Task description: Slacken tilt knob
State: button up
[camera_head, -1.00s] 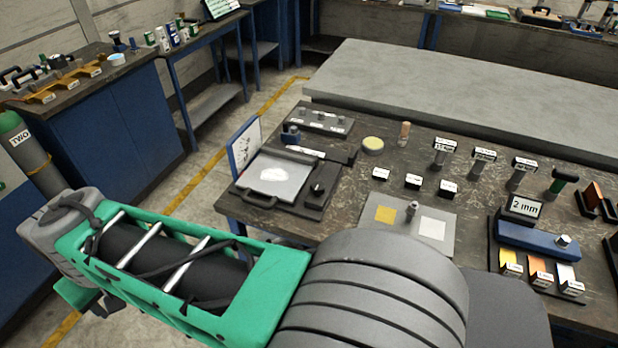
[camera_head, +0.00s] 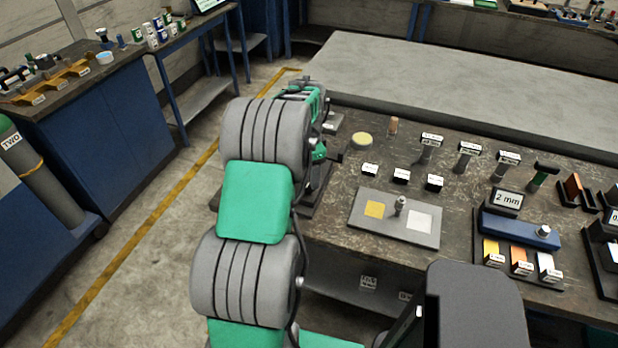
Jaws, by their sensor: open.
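I cannot pick out a knob that is plainly the tilt knob. A silver knob (camera_head: 544,231) sits on the right end of a blue bar (camera_head: 508,229) at the table's right. A small metal post (camera_head: 400,205) stands on a grey plate (camera_head: 367,229) with yellow and white squares. My arm (camera_head: 255,203) reaches over the table's left end and covers most of the black-based device there; only its dark edge shows. My gripper is hidden behind the arm's far links, so its jaws do not show.
A 2 mm display (camera_head: 508,200) stands behind the blue bar, with coloured blocks in front. Several labelled posts and a yellow disc (camera_head: 362,138) line the table's back. A grey bench (camera_head: 470,80) lies beyond. A gas cylinder (camera_head: 45,185) stands at left; the floor between is clear.

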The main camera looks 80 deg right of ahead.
aim_at(309, 182)
jog(key=shift+f, duration=1.5)
jog(key=shift+c, duration=0.3)
grip_shut()
